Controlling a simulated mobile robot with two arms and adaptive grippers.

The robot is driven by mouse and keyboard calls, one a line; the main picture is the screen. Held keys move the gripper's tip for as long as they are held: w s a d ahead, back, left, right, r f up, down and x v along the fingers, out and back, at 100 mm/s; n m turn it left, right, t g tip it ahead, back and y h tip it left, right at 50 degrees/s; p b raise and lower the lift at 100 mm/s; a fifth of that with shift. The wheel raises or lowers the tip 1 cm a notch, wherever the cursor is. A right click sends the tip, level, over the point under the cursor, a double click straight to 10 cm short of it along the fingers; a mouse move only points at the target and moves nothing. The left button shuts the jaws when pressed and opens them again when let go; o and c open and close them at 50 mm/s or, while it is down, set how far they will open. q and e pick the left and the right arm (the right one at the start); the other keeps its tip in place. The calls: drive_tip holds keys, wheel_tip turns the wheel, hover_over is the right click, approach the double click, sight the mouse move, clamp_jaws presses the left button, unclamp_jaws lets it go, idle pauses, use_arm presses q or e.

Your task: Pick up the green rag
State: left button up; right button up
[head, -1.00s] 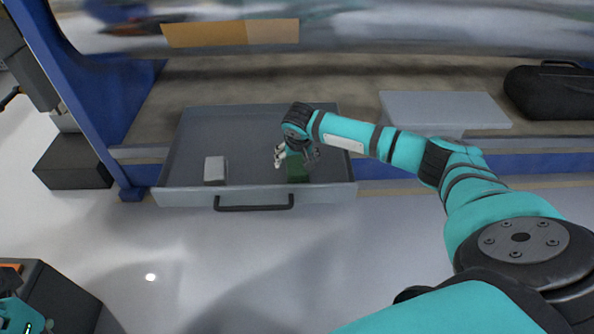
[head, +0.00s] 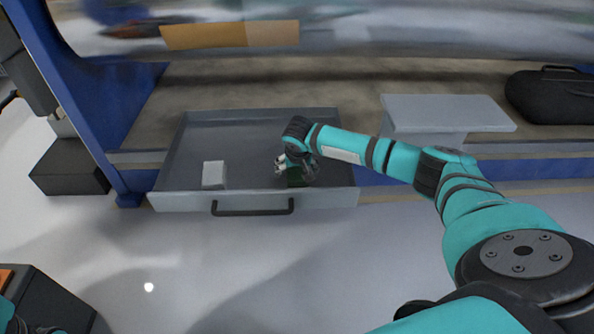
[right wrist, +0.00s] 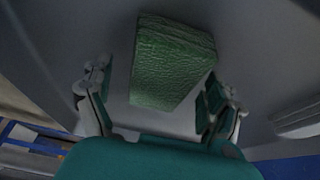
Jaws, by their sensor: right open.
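The green rag (right wrist: 172,62) is a folded, textured block lying on the drawer floor. In the head view the rag (head: 296,178) is mostly hidden behind my right gripper, at the right part of the open grey drawer (head: 175,200). My right gripper (head: 295,170) is open and close above the rag. In the right wrist view its fingers (right wrist: 160,105) stand on the left and right of the rag's near end, with gaps visible on both sides. My left gripper is not in view.
A small light-grey block (head: 214,175) sits in the drawer's left part. The drawer has a dark handle (head: 252,209) in front. A grey box-like stand (head: 448,113) and a black case (head: 550,97) are to the right. The drawer's middle is clear.

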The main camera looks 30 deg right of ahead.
drive_tip(key=shift+f, duration=0.1)
drive_tip(key=shift+s+d+f, duration=0.1)
drive_tip(key=shift+s, duration=0.05)
drive_tip(key=c, duration=1.2)
